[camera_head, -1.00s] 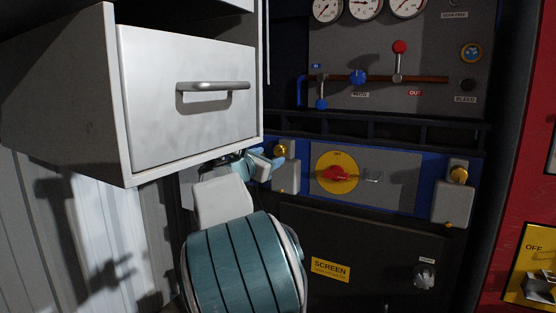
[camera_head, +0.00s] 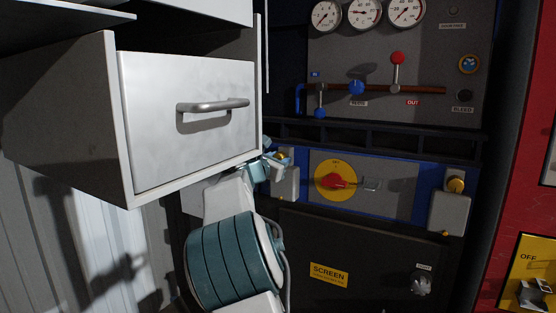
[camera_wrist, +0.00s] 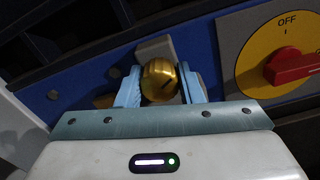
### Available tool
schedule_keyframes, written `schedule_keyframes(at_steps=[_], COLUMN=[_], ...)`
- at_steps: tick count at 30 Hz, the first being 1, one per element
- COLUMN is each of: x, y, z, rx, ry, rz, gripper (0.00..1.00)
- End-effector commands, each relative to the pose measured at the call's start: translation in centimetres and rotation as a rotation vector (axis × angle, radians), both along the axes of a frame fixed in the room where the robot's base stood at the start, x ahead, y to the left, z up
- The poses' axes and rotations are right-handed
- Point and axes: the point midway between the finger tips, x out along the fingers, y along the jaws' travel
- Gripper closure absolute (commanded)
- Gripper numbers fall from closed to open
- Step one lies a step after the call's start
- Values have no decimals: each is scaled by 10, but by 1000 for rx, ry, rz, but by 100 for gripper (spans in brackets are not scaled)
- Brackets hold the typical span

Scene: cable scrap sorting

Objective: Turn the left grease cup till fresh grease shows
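The left grease cup (camera_wrist: 160,82) is a round brass cap with a dark slot or mark on its face. It sits between the two light blue fingers of my gripper (camera_wrist: 161,85) in the wrist view. The fingers stand close on both sides of it; whether they press on it I cannot tell. In the head view my gripper (camera_head: 277,157) is at the cup (camera_head: 284,156) on its grey block (camera_head: 286,183), and partly covers it. No grease can be made out around the cup.
A red rotary switch on a yellow disc (camera_head: 335,180) is right of the cup. A second brass cup (camera_head: 456,185) is at the far right. A white drawer unit (camera_head: 190,130) overhangs my arm at the left. A dark rail (camera_head: 380,136) runs above the blue panel.

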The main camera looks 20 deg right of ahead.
Motion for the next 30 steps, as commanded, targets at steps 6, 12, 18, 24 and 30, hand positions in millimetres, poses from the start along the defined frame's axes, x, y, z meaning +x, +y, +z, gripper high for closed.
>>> schedule_keyframes(at_steps=[6, 12, 18, 24, 30], x=[0, 0, 0, 0, -1], y=[2, 1, 0, 0, -1], z=[0, -2, -4, -5, -6], rx=[1, 19, 79, 180, 297], ry=[0, -23, -101, -230, -379], rz=[0, 0, -1, -1, -3], gripper=[90, 89, 89, 89, 89])
